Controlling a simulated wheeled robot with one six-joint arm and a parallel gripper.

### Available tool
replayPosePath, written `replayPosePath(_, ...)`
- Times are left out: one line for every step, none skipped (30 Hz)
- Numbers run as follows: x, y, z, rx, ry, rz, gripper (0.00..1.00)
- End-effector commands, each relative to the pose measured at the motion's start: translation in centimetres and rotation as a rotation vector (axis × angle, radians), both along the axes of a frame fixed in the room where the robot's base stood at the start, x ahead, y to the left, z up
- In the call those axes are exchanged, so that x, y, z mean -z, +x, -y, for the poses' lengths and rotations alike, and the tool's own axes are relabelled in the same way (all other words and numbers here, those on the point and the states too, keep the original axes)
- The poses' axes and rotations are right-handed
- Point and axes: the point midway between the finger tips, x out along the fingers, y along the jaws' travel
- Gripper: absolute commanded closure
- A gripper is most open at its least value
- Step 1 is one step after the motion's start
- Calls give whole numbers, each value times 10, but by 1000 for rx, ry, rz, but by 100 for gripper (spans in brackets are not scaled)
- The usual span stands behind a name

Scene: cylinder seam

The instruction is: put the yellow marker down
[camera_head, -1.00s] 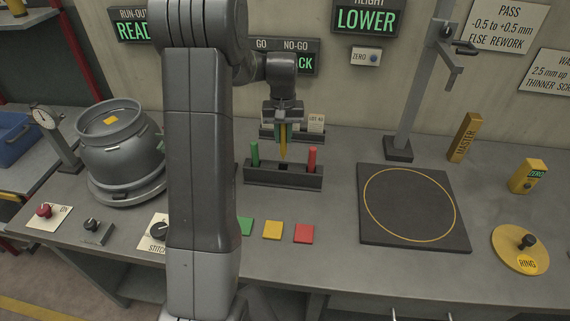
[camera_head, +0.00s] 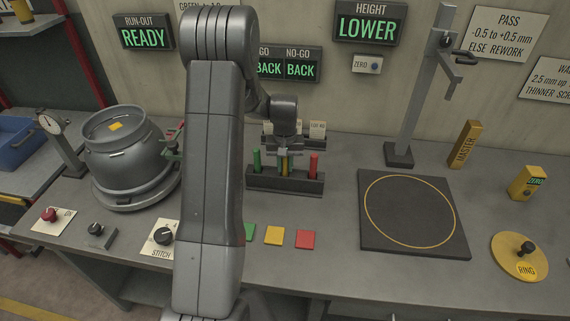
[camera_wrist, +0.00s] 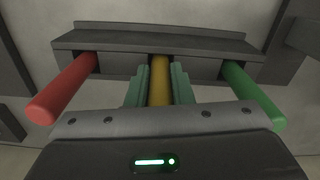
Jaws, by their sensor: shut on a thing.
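The yellow marker (camera_wrist: 160,80) is between the green-padded fingers of my gripper (camera_wrist: 160,92) in the wrist view. My gripper (camera_head: 285,160) is shut on it, over the middle of the dark marker rack (camera_head: 262,184). The marker's lower end meets the rack's middle place; how deep it sits I cannot tell. The green marker (camera_head: 257,161) stands in the rack to the left in the head view, the red marker (camera_head: 314,163) to the right. In the wrist view the red marker (camera_wrist: 62,88) is at left and the green marker (camera_wrist: 252,94) at right.
Green, yellow (camera_head: 274,235) and red (camera_head: 305,239) squares lie in front of the rack. A grey cylinder pot (camera_head: 125,160) stands at left. A dark plate with a yellow ring (camera_head: 375,240) lies at right, beside a height stand (camera_head: 398,155).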

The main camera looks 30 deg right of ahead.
Motion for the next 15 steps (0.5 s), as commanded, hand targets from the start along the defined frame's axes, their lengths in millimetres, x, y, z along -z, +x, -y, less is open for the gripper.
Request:
replayPosePath(4,0,0,0,0,0,100)
replayPosePath(2,0,0,0,0,0,74)
replayPosePath(1,0,0,0,0,0,66)
replayPosePath(1,0,0,0,0,0,60)
replayPosePath(1,0,0,0,0,0,58)
replayPosePath(1,0,0,0,0,0,58)
replayPosePath(1,0,0,0,0,0,58)
replayPosePath(1,0,0,0,0,0,58)
replayPosePath(1,0,0,0,0,0,58)
replayPosePath(1,0,0,0,0,0,58)
replayPosePath(1,0,0,0,0,0,58)
replayPosePath(1,0,0,0,0,0,58)
replayPosePath(0,0,0,0,0,0,58)
replayPosePath(-1,0,0,0,0,0,58)
replayPosePath(-3,0,0,0,0,0,58)
